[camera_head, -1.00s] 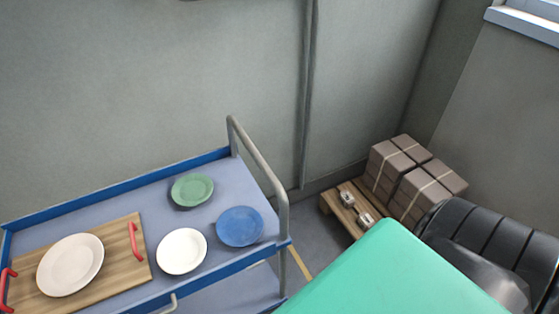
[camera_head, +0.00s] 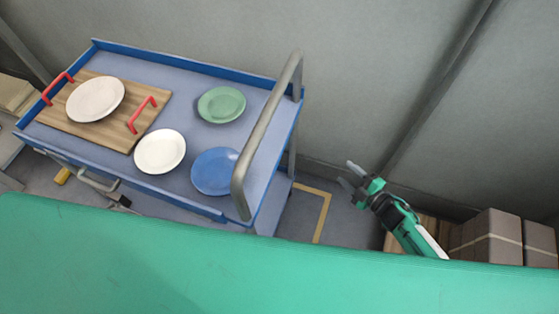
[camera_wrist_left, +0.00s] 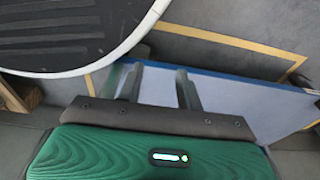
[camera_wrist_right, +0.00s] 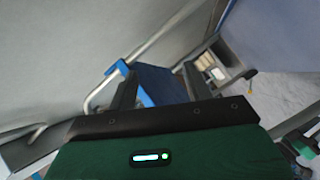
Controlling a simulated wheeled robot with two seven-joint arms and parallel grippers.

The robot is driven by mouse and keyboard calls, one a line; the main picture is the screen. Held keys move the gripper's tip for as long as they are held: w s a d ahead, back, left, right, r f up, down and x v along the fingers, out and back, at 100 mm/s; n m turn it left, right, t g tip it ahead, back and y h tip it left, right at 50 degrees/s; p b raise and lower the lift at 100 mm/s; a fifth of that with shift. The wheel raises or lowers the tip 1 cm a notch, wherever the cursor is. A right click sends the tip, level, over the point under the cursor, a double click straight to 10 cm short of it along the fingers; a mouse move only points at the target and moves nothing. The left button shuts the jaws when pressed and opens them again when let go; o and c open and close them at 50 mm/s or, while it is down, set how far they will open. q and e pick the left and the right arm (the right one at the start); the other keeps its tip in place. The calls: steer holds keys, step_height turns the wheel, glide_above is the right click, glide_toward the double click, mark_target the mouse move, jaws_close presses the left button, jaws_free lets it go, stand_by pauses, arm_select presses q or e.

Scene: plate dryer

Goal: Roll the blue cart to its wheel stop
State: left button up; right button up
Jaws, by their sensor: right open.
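The blue cart (camera_head: 250,78) stands along the wall with a grey push handle (camera_head: 268,120) at its right end. Its blue edge also shows in the right wrist view (camera_wrist_right: 160,85), and a blue-edged panel, probably the cart, shows in the left wrist view (camera_wrist_left: 245,98). My right gripper (camera_head: 347,174) is open and empty, right of the handle and apart from it. My left gripper (camera_wrist_left: 158,78) has its fingers apart, with the panel beyond them.
The cart carries a wooden tray (camera_head: 75,122) with a plate, plus white (camera_head: 160,151), green (camera_head: 221,104) and blue (camera_head: 213,171) plates. A yellow floor line (camera_head: 322,215) runs right of the cart. Boxes (camera_head: 492,238) stand at the right by the wall.

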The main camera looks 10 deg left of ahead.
step_height(320, 180, up, 5)
steer(key=a+n+g+y+b, duration=0.1)
steer(key=a+n+g+y, duration=0.15)
steer(key=n, duration=0.25)
steer(key=n+g+y+b, duration=0.1)
steer(key=n+g+y, duration=0.35)
steer(key=n, duration=0.25)
glide_toward(281, 156)
steer(key=shift+g+h, duration=0.4)
steer(key=shift+h, duration=0.1)
steer(key=a, duration=0.3)
steer(key=w+a, duration=0.1)
steer(key=a, duration=0.2)
steer(key=w+a, duration=0.1)
steer(key=a, duration=0.2)
steer(key=shift+w+a+r, duration=0.1)
steer(key=shift+a+r, duration=0.25)
steer(key=shift+r, duration=0.05)
steer(key=shift+w+a, duration=0.1)
steer(key=shift+a, duration=0.45)
arm_select(q)
steer(key=w+r, duration=0.1)
steer(key=w+d+r, duration=0.1)
steer(key=w+r, duration=0.1)
steer(key=w, duration=0.1)
steer(key=shift+w+d+r, duration=0.1)
steer(key=shift+d+r, duration=0.15)
steer(key=shift+d, duration=0.05)
